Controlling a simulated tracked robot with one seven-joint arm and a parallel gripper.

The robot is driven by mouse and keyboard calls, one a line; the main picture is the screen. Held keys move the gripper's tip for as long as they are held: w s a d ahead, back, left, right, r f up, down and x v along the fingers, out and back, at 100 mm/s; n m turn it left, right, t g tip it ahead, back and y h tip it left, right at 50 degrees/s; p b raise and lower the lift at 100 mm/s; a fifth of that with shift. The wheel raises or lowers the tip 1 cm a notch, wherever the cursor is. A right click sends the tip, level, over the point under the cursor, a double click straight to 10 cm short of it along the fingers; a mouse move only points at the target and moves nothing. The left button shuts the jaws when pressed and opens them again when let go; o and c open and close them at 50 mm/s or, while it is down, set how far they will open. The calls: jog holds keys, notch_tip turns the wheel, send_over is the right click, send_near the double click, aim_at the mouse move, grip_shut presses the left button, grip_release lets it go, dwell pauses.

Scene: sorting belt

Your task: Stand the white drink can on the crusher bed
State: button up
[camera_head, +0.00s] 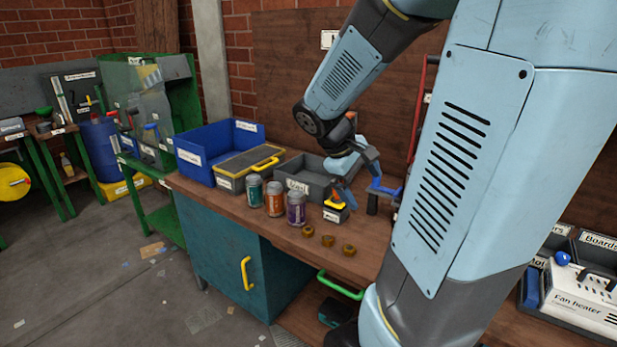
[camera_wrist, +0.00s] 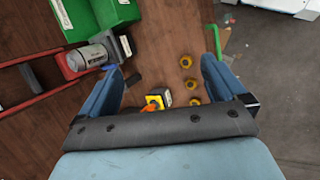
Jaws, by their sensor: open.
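The white drink can (camera_wrist: 92,55) shows in the wrist view, at the upper left. It is in line with the red rails of the crusher (camera_wrist: 30,60), between a red crosspiece and a dark labelled block. It appears to stand on the crusher bed, seen steeply from above; its contact with the bed is hard to make out. My gripper (camera_wrist: 165,66) is open and empty, with its fingers apart from the can, which is outside the left finger. In the head view my gripper (camera_head: 360,180) is over the bench; my arm hides the can and most of the crusher.
Teal, orange and purple cans (camera_head: 274,198) stand along the bench (camera_head: 200,188). Three brass rings (camera_head: 328,240) lie near its front edge. A yellow-topped box (camera_head: 336,211) is below my gripper. A grey bin (camera_head: 312,180), a yellow-handled case (camera_head: 250,165) and a blue bin (camera_head: 215,145) stand behind.

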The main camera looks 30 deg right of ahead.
jog(key=s+a+r+m+t+y, duration=0.1)
jog(key=s+a+r+t+y, duration=0.2)
jog(key=a, duration=0.5)
jog(key=s+a+r+m+t+y, duration=0.2)
jog(key=s+a+r+t+y, duration=0.1)
jog(key=a, duration=0.6)
jog(key=v, duration=0.3)
jog(key=shift+w, duration=0.2)
jog(key=shift+a, duration=0.1)
